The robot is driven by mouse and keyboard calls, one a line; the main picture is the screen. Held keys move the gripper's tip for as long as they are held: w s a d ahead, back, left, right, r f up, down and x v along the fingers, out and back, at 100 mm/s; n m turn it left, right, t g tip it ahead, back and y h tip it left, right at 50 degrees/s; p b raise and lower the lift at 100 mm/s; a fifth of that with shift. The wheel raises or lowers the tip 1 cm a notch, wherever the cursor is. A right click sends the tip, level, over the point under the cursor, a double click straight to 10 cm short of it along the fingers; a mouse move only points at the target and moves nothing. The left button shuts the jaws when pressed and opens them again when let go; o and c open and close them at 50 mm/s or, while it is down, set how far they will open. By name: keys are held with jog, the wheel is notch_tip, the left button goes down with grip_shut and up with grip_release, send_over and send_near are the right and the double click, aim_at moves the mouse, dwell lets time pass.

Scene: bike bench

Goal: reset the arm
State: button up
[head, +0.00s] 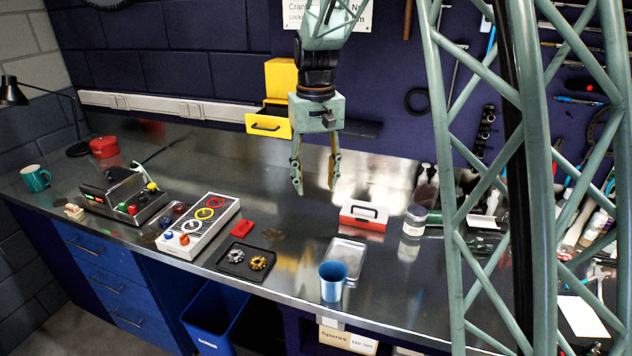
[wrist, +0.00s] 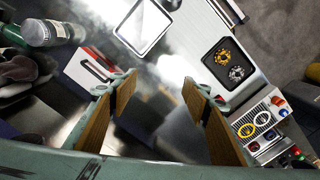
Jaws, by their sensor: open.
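My gripper (head: 315,188) hangs above the metal bench top, fingers pointing down, open with nothing between them. In the wrist view its two brown-padded fingers (wrist: 158,112) stand apart over bare, shiny bench. In the head view it is above and behind the red block and left of the red and white box.
The bench (head: 290,225) holds a black tray (head: 230,268) with two gear-like rings, a button panel (head: 200,226), a red block (head: 242,228), a red and white box (head: 363,215), a blue cup (head: 333,281), a silver tray (head: 347,254) and a jar (head: 415,220). A yellow drawer (head: 268,126) sits behind my gripper.

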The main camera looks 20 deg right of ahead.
dwell(0.3)
jog(key=s+r+t, duration=0.1)
jog(key=s+r, duration=0.6)
jog(key=s, duration=0.4)
jog(key=s+r+t, duration=0.1)
jog(key=s+r, duration=0.7)
jog(key=s, duration=0.2)
jog(key=s+t, duration=0.2)
jog(key=s, duration=2.2)
jog(key=shift+s, duration=0.2)
jog(key=shift+f, duration=0.1)
jog(key=shift+c, duration=0.5)
